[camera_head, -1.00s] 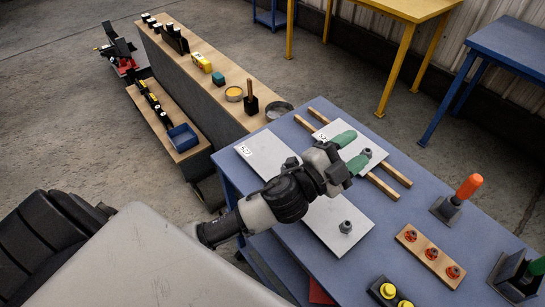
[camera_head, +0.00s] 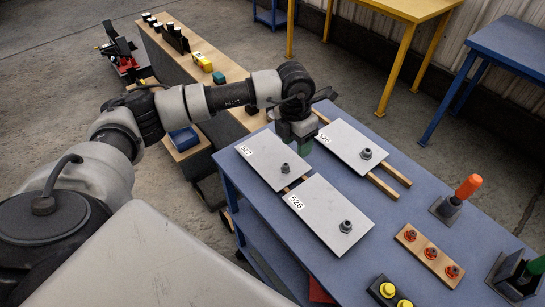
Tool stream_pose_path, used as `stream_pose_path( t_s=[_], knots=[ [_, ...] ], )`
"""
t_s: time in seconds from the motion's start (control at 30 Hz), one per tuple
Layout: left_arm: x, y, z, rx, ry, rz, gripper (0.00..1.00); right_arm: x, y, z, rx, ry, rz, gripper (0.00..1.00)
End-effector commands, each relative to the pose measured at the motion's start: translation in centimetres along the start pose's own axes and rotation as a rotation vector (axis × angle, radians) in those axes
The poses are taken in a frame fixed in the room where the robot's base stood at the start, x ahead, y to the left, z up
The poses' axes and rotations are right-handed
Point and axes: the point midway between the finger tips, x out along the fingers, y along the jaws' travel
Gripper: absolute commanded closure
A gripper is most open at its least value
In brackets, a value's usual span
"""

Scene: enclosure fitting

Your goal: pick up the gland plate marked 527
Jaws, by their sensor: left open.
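The gland plate marked 527 (camera_head: 262,163) is a flat light-grey plate on the left of the blue table, with a dark gland fitting (camera_head: 285,168) near its right corner. The plate marked 526 (camera_head: 320,212) lies in front of it. A third plate (camera_head: 350,142), its label hard to read, lies behind to the right. My left gripper (camera_head: 304,149) points down, open and empty, between plate 527 and the third plate, close to the right edge of 527. Only part of its green fingertips shows. My right gripper is out of view.
Wooden strips (camera_head: 383,186) show under the third plate. An orange-handled tool (camera_head: 467,187), a wooden block with red fittings (camera_head: 430,254) and yellow buttons (camera_head: 388,291) stand on the table's right part. A long wooden bench (camera_head: 232,71) stands at the back left.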

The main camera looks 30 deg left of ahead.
Motion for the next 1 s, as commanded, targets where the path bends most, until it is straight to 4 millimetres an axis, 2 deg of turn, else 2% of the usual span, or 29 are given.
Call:
stream_pose_path(
  t_s=[0.03, 0.17, 0.4, 0.67, 0.8, 1.0],
  knots=[
    [-0.5, 1.1, -0.1, -0.012, 0.017, 0.046, 0.49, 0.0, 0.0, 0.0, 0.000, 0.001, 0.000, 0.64],
    [-0.4, 2.5, -0.5, -0.030, 0.045, 0.100, 0.49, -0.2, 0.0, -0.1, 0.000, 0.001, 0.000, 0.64],
    [3.2, 2.8, -0.8, -0.029, 0.047, 0.099, 0.49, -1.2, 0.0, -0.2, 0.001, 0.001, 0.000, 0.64],
    [5.3, 3.0, -1.0, -0.029, 0.047, 0.097, 0.49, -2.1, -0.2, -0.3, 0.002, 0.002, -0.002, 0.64],
    [7.3, 3.2, -1.3, -0.028, 0.048, 0.097, 0.49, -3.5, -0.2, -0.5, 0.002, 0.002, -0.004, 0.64],
    [9.6, 3.4, -1.3, -0.028, 0.044, 0.098, 0.49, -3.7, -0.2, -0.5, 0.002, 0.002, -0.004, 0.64]
  ],
)
